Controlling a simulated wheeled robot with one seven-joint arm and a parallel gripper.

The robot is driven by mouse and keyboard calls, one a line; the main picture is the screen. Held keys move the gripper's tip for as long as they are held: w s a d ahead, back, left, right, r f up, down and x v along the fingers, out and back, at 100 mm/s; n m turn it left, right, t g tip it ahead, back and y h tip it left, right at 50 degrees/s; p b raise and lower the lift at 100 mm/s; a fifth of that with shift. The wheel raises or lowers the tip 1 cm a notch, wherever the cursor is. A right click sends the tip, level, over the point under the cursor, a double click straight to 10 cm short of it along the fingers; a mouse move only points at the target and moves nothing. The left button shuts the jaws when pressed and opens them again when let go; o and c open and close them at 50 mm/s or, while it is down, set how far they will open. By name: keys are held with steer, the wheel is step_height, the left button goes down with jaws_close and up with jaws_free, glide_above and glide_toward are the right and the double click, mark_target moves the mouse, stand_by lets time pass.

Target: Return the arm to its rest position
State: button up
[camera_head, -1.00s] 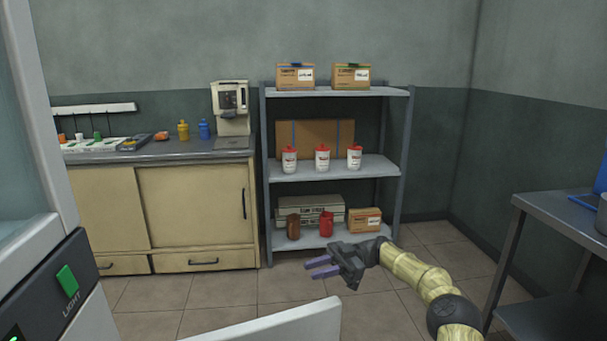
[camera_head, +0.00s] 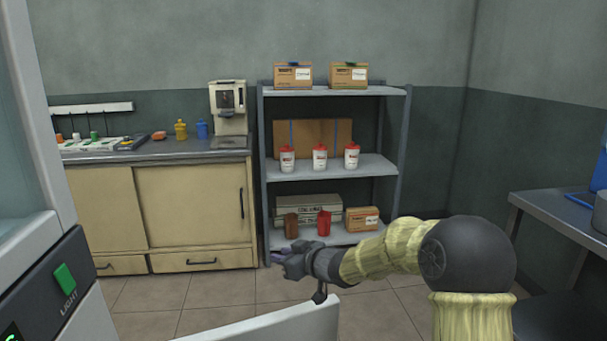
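My arm reaches in from the lower right, with its dark round elbow raised and its yellowish sleeve running left. My gripper (camera_head: 284,258) is at the arm's left end, pointing left, in front of the bottom of the shelf unit. It appears in the air, apart from the shelf.
A metal table (camera_head: 553,203) is at right. A pale panel (camera_head: 265,325) lies low in front, below my gripper. Tiled floor is open between.

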steer(key=s+d+f+m+g+h, duration=0.2)
steer(key=s+d+f+m+h, duration=0.25)
steer(key=s+d, duration=0.5)
steer(key=s+d+f+m+g+h, duration=0.25)
steer(key=s+d+f+h, duration=0.2)
steer(key=s+d, duration=0.5)
steer(key=s+d+f+m+g+h, duration=0.1)
steer(key=s+f+m+g, duration=0.15)
steer(key=s, duration=0.95)
step_height(320, 180, up, 39)
steer(key=p, duration=3.7)
steer(key=shift+s+p, duration=0.2)
steer(key=shift+p, duration=0.2)
steer(key=shift+w+f, duration=0.15)
